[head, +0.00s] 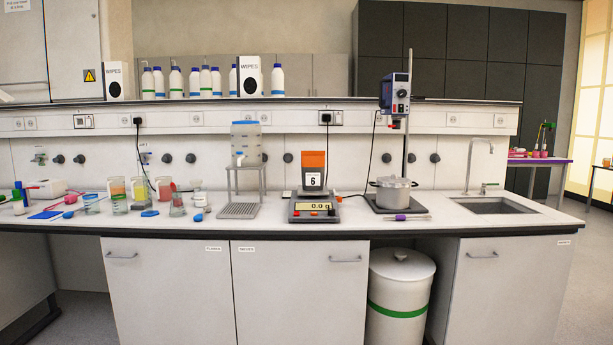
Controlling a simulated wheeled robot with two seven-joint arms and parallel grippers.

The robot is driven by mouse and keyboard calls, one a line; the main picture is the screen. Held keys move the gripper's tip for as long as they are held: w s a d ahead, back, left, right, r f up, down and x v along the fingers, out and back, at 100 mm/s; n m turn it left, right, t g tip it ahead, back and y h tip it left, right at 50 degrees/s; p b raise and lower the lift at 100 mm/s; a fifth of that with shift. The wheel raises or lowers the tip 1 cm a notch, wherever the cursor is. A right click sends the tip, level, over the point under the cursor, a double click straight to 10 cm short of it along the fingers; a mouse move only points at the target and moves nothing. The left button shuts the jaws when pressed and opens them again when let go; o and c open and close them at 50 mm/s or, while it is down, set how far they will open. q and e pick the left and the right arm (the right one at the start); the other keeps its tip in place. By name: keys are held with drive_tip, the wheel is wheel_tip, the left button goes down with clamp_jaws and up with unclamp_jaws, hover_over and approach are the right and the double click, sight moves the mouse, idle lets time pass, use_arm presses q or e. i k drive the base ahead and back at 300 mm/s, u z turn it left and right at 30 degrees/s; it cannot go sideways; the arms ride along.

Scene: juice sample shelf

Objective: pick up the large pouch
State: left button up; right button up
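An upright pouch (313,161) with an orange upper part, a dark lower part and a white label marked 6 stands on the scale (314,207) near the middle of the bench. It is the only pouch I can make out, and I take it for the large one. The scale display reads about 0.0 g. Neither of my grippers shows in the head view.
A water tank (246,143) on a stand is left of the scale; a pot (392,192) under a stirrer is right. Several cups and small tools crowd the bench's left. A sink (495,206) lies far right. Bare worktop (443,217) lies before it.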

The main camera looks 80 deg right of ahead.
sight(312, 162)
drive_tip(key=z, duration=1.75)
drive_tip(key=i, duration=2.45)
drive_tip(key=z, duration=0.7)
